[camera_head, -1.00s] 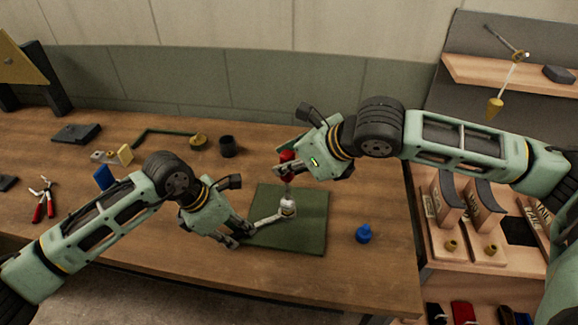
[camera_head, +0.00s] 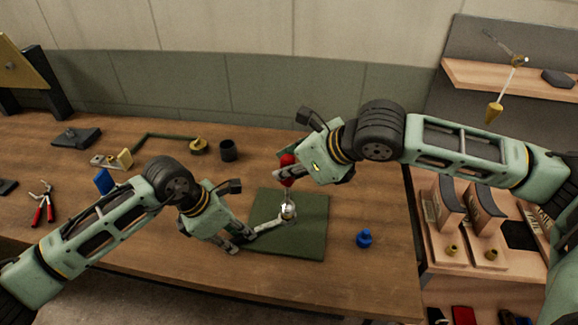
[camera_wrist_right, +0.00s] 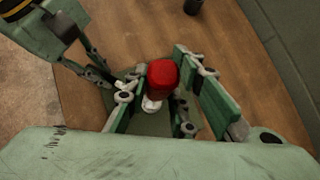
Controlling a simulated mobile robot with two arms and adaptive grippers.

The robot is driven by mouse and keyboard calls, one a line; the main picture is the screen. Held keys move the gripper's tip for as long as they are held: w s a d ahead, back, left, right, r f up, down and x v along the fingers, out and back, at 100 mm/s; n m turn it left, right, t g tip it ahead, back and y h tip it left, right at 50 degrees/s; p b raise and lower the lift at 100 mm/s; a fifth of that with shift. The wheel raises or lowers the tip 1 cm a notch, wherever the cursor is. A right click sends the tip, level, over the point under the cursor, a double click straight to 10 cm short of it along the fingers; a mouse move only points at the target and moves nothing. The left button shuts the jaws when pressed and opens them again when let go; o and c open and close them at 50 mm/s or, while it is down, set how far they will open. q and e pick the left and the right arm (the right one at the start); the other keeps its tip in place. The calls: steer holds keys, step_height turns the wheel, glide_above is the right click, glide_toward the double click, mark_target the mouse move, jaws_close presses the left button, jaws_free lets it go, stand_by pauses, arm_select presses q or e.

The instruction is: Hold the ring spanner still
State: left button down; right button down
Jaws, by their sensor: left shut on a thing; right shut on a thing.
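The ring spanner (camera_head: 265,226) is a pale metal bar lying low over the green mat (camera_head: 305,240). My left gripper (camera_head: 243,237) is shut on its left end. Its other end is around or against a small silver fitting (camera_head: 288,211) on the mat; I cannot tell which. My right gripper (camera_head: 290,177) is shut on a red-handled tool (camera_head: 287,170) that stands upright, its shaft reaching down to the fitting. In the right wrist view the red handle (camera_wrist_right: 162,75) sits between the fingers, with a pale piece below it.
A blue bottle (camera_head: 364,238) stands right of the mat. A black cup (camera_head: 228,150) and a brass round piece (camera_head: 199,146) stand behind. Red pliers (camera_head: 43,203) lie at the far left. A shelf unit (camera_head: 480,255) with blocks adjoins the table at right.

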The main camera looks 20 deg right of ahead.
steer(key=shift+f, duration=0.85)
stand_by(0.3)
steer(key=shift+a+m+h, duration=0.15)
steer(key=shift+m+h, duration=0.25)
steer(key=shift+m, duration=0.2)
steer(key=shift+a+m+t+h, duration=0.1)
steer(key=shift+m+t+h, duration=0.55)
steer(key=shift+m, duration=0.45)
steer(key=shift+d+h, duration=0.2)
steer(key=shift+h, duration=0.05)
steer(key=shift+n+y, duration=0.3)
steer(key=shift+y, duration=0.1)
steer(key=shift+d+n+g+y, duration=0.1)
steer(key=shift+n+g+y, duration=0.3)
steer(key=shift+n, duration=0.3)
steer(key=shift+n+y, duration=0.3)
